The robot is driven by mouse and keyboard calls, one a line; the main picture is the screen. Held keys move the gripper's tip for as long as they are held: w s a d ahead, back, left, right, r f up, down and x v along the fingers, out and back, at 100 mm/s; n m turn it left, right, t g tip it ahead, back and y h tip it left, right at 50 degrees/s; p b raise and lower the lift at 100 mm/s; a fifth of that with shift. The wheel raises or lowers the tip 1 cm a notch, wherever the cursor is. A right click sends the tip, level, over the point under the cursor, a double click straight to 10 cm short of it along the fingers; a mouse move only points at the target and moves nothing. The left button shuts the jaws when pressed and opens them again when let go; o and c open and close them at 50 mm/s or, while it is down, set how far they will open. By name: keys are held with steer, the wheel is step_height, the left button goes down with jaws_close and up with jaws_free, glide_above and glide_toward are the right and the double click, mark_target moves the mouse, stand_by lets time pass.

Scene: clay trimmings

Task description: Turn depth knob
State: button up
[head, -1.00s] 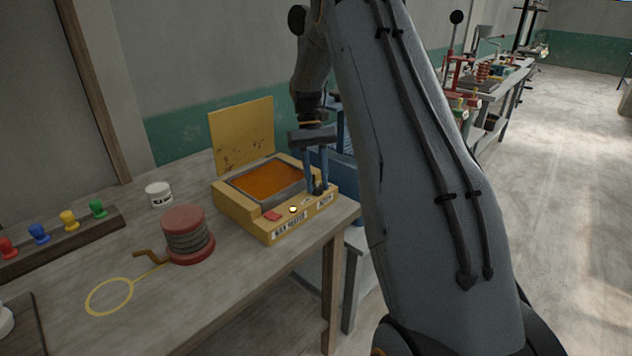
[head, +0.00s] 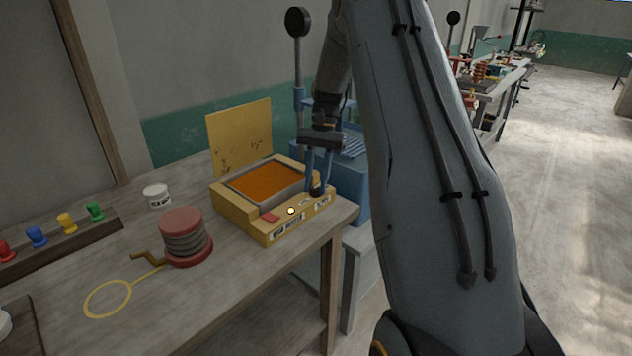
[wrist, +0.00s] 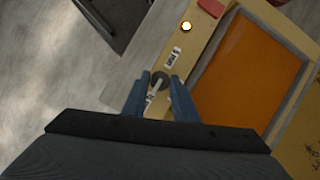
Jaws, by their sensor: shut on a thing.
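The yellow box (head: 258,229), with a raised lid and an orange filling, stands on the workbench. A dark round knob (head: 316,191) sits at the right end of its front ledge. In the wrist view the knob (wrist: 159,80) shows between the fingertips, with a pale pointer bar on it. My gripper (head: 318,187) points down from above, its blue fingers shut on the knob; it also shows in the wrist view (wrist: 160,82). The fingers partly hide the knob in the head view.
A red button (head: 270,217) and a lit lamp (head: 291,211) are on the same ledge. A red spool with a crank (head: 183,238), a white jar (head: 157,196) and coloured pegs (head: 66,222) stand to the left. A blue press (head: 350,175) stands behind to the right.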

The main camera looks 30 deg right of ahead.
stand_by(0.4)
steer(key=o, duration=0.8)
steer(key=shift+c, duration=0.2)
steer(key=b+v, duration=0.2)
steer(key=v, duration=0.5)
steer(key=shift+d+r, duration=0.2)
steer(key=shift+r, duration=0.15)
steer(key=s+a+f+n+t+h, duration=0.1)
steer(key=s+a+f+n, duration=0.2)
steer(key=s+a, duration=0.3)
steer(key=s+a+f+n+t+h, duration=0.1)
steer(key=s+a+f+n, duration=0.1)
steer(key=s+a, duration=0.5)
steer(key=s+a+f+n+t+h, duration=0.1)
steer(key=s+a+f+n+t, duration=0.1)
steer(key=s+a, duration=0.5)
steer(key=s+f+n, duration=0.1)
steer(key=s+n, duration=0.1)
steer(key=s, duration=0.3)
steer(key=shift+s+f+n, duration=0.3)
